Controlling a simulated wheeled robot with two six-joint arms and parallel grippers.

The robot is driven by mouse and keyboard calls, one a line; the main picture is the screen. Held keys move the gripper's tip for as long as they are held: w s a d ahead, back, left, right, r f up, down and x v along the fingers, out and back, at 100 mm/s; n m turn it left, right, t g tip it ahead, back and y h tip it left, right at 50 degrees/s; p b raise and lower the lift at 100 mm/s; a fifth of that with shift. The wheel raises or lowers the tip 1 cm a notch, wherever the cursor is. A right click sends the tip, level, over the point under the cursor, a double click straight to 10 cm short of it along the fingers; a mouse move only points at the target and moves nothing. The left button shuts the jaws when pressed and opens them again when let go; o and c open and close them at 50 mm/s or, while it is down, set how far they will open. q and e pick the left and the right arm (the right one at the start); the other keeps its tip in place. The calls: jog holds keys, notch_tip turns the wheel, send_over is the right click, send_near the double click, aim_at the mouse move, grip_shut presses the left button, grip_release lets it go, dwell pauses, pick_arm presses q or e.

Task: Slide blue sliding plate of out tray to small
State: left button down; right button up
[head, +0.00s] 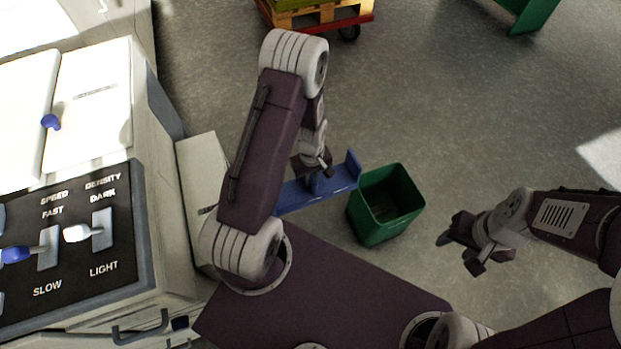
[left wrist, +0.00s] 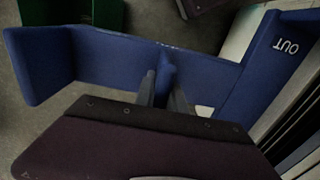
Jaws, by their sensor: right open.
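The blue out tray (head: 298,196) sticks out from the machine's side in the head view, with an upturned flap at its far end. In the left wrist view, the tray (left wrist: 108,58) shows a small upright blue plate (left wrist: 167,66) near its middle and a section marked OUT at the right. My left gripper (head: 318,172) is over the tray. Its fingers (left wrist: 164,92) stand on either side of the upright plate; whether they press on it I cannot tell. My right gripper (head: 458,255) is open and empty, away from the tray.
A green bin (head: 385,205) stands on the floor just right of the tray's end. The white machine with a black lever panel (head: 75,240) is on the left. A pallet cart (head: 315,14) is at the back. The floor between bin and cart is clear.

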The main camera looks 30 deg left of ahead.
pick_arm(q)
jog(key=c, duration=1.5)
grip_release()
jog(key=shift+o, duration=0.5)
jog(key=shift+s+a, duration=0.1)
jog(key=shift+r, duration=0.1)
notch_tip(320, 180, up, 8)
jog(key=p, duration=0.2)
jog(key=shift+p, duration=0.4)
jog(key=shift+r, duration=0.45)
